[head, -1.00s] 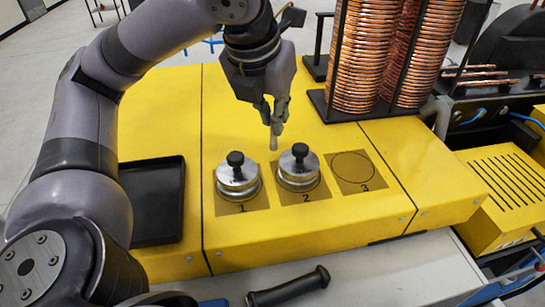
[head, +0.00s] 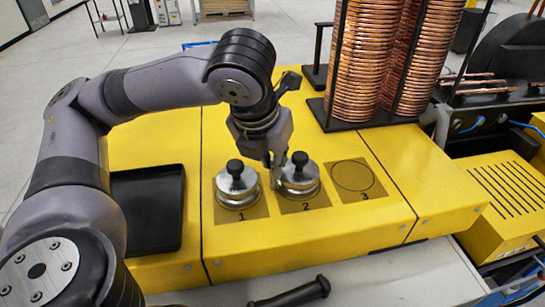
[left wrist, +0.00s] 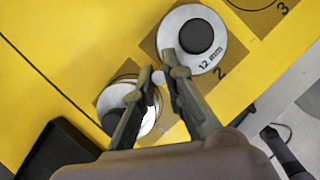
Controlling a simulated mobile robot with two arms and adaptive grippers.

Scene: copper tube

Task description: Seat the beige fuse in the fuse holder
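My left gripper (head: 278,160) is low over the yellow bench, in the gap between the two metal pieces on squares 1 and 2. In the left wrist view its fingers (left wrist: 161,74) are close together, with a small pale round end between them that looks like the beige fuse (left wrist: 158,77). The fuse seems held, pointing down; most of it is hidden. I cannot make out a fuse holder in either view. My right gripper is not in view.
Metal pieces with black knobs stand on square 1 (head: 237,186) and square 2 (head: 299,177); square 3 (head: 353,175) is empty. A black tray (head: 147,208) lies left. Copper coils (head: 365,60) rise behind. A black handle (head: 291,293) is at the front.

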